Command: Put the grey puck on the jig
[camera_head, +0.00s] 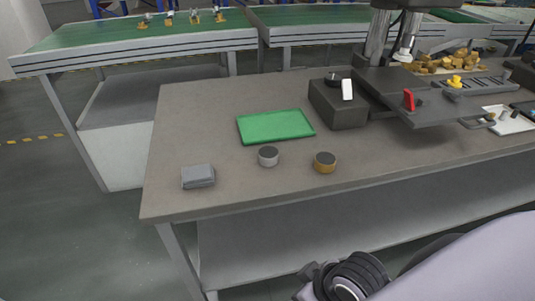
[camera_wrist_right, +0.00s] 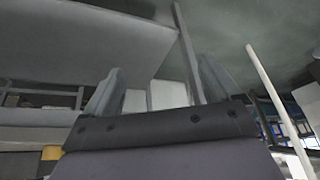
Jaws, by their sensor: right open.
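The grey puck (camera_head: 268,156), a short cylinder with a dark top, stands upright on the brown-grey table, in front of the green tray (camera_head: 278,126). A brass-coloured puck (camera_head: 325,162) with a dark top stands to its right, apart from it. I cannot tell for sure which fixture is the jig; a dark flat fixture (camera_head: 432,100) with a red part stands at the table's right. My right gripper (camera_wrist_right: 158,78) shows in the right wrist view, its two fingers apart with nothing between them, away from the pucks. My left gripper is not in view.
A grey block (camera_head: 198,176) lies near the table's front left. A dark box (camera_head: 338,106) with a white part stands behind the pucks. A white tray (camera_head: 510,120) is at far right. Free tabletop surrounds the pucks. Green-topped conveyors (camera_head: 140,35) run behind.

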